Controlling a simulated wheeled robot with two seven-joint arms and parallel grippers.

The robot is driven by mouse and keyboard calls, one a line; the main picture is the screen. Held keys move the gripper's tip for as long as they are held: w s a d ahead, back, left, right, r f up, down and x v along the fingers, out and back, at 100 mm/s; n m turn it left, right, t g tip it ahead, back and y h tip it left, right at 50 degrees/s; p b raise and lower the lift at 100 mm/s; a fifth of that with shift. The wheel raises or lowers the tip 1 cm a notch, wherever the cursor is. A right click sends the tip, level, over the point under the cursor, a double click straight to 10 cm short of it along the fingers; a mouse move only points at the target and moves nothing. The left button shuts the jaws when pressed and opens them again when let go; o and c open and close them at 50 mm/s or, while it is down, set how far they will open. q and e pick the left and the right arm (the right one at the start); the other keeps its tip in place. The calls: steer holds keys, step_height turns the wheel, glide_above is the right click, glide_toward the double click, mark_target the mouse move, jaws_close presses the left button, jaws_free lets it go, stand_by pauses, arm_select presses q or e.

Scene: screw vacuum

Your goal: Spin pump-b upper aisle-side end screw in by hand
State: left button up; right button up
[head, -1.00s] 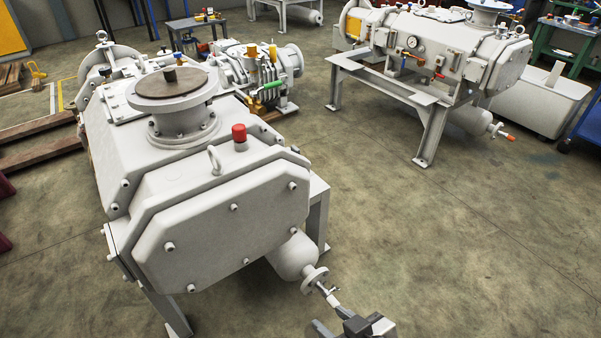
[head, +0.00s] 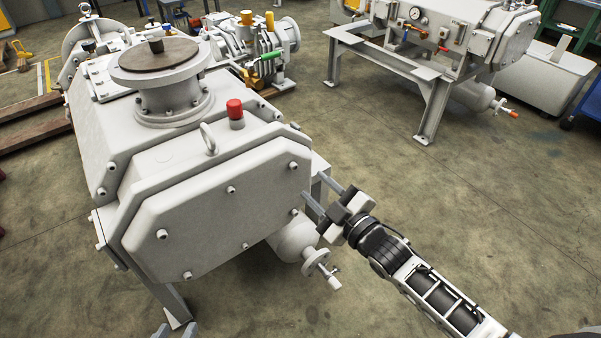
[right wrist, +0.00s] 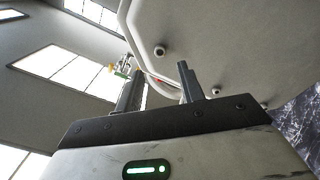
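The near grey pump (head: 190,180) has a flat end plate (head: 215,215) facing me, with several screws around its edge. The upper right end screw (head: 293,166) stands out from the plate near its right corner. My right gripper (head: 314,191) is open and empty, just right of the plate and close to that screw but apart from it. In the right wrist view its two fingers (right wrist: 160,70) are spread, and a round screw head (right wrist: 159,51) shows beyond them on the plate. I cannot tell which pump is pump-b. Only the fingertips of my left gripper (head: 175,331) show at the bottom edge.
A lifting eye (head: 209,139) and a red-capped fitting (head: 235,112) stand on top of the near pump. A cylinder with a flange and valve (head: 318,263) sticks out below my right gripper. A second pump (head: 450,35) stands at the back right. The floor between is clear.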

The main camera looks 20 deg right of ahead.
mark_target(294, 168)
steer(key=x, duration=0.6)
steer(key=shift+w+a, duration=0.1)
steer(key=shift+w, duration=0.15)
jaws_close()
